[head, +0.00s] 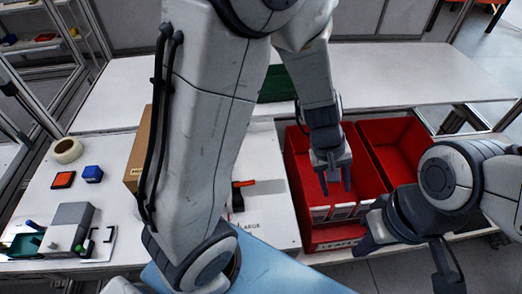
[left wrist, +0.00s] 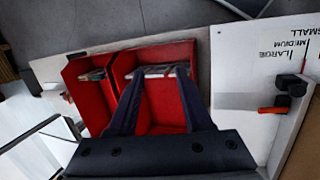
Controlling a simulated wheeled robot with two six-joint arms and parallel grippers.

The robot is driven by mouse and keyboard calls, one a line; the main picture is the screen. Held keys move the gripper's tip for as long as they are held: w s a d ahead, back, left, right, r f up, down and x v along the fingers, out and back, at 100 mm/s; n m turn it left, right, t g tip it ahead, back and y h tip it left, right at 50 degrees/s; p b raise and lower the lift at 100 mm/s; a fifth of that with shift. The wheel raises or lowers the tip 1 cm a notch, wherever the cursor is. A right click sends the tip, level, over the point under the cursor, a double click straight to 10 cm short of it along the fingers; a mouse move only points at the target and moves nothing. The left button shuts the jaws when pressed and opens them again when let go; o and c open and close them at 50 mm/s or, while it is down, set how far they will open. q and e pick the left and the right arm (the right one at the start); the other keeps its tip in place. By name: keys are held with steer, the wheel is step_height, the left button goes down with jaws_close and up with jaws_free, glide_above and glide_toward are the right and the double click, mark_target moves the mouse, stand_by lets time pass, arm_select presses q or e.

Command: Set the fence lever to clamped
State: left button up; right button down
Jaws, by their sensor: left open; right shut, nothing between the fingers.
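The fence lever (head: 243,184) is a small red handle on a black block, partly hidden behind my left arm in the head view. In the left wrist view the red lever (left wrist: 272,110) lies at the right, pointing left from the black block (left wrist: 291,85). Printed size marks SMALL, MEDIUM and LARGE are on the white board beside it. My left gripper (head: 336,186) is open and empty over the red bins, to the right of the lever; its fingers (left wrist: 156,72) frame a bin in the wrist view. My right gripper (head: 369,241) is shut and empty, low at the right.
Two red bins (head: 308,190) stand right of the white worktop (head: 272,153). A brown box (head: 138,150) stands left of my left arm. A tape roll (head: 67,150), blue block (head: 92,174), orange-topped pad (head: 63,180) and grey device (head: 68,226) are at the left.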

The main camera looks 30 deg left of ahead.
arm_select(q)
steer(key=w+a+n+p, duration=0.3)
steer(key=w+a+n, duration=0.2)
steer(key=n+y+p, duration=0.4)
steer(key=n+p, duration=0.5)
steer(key=n, duration=0.5)
glide_above(254, 181)
step_height(254, 181, down, 8)
arm_select(e)
step_height(254, 181, up, 14)
arm_select(q)
steer(key=shift+g, duration=0.3)
steer(key=f+b, duration=1.1)
steer(key=shift+a, duration=0.2)
arm_select(e)
step_height(254, 181, down, 10)
steer(key=shift+f, duration=0.2)
